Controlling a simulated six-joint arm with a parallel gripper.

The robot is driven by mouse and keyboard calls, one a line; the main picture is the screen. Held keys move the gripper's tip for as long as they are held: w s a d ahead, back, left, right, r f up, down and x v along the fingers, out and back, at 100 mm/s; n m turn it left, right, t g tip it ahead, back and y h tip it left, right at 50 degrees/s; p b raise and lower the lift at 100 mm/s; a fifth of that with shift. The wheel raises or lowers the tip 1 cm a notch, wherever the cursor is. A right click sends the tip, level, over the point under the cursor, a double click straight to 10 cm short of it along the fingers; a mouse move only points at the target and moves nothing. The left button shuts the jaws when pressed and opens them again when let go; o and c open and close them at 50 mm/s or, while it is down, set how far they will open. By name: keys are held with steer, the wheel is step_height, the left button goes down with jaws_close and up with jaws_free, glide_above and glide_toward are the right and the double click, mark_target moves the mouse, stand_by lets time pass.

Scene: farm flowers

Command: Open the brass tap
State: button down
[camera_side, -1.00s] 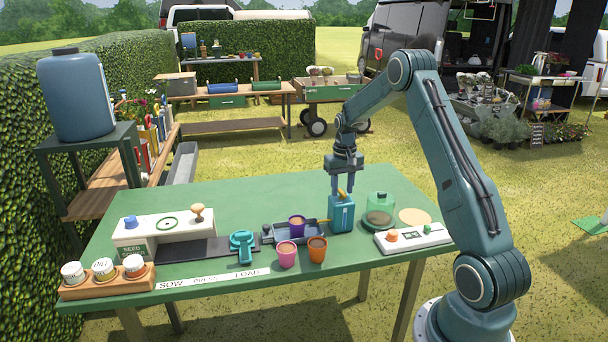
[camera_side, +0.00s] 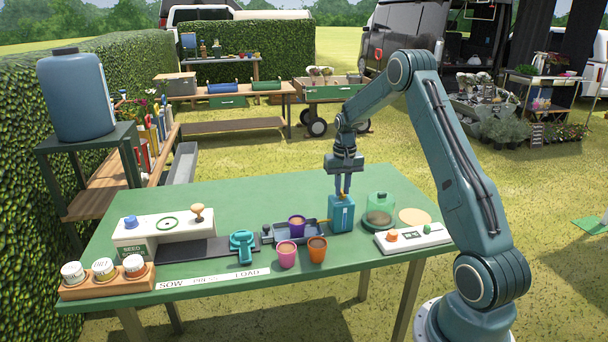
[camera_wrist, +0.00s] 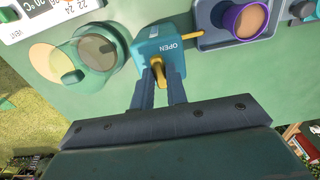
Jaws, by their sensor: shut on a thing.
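The brass tap handle (camera_wrist: 158,70) sits on top of a blue tank (camera_side: 341,215) on the green table. In the wrist view the tank's top (camera_wrist: 165,42) carries the word OPEN, and a thin yellow spout (camera_wrist: 193,36) points toward a grey tray. My gripper (camera_side: 342,192) is directly above the tank, pointing down. In the wrist view its two fingers (camera_wrist: 158,84) are close on either side of the brass handle and shut on it. In the side view the fingers hide most of the handle.
A grey tray (camera_side: 278,238) with a purple pot (camera_side: 296,222) stands left of the tank. Pink (camera_side: 287,254) and orange (camera_side: 317,249) pots stand in front. A green glass dome (camera_side: 381,204) and a white control panel (camera_side: 414,238) are close on the right. The table's back left is clear.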

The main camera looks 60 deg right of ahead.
mark_target(342, 191)
steer(key=c, duration=1.4)
jaws_free()
steer(key=shift+r, duration=0.15)
step_height(342, 191, up, 14)
steer(key=shift+f, duration=0.2)
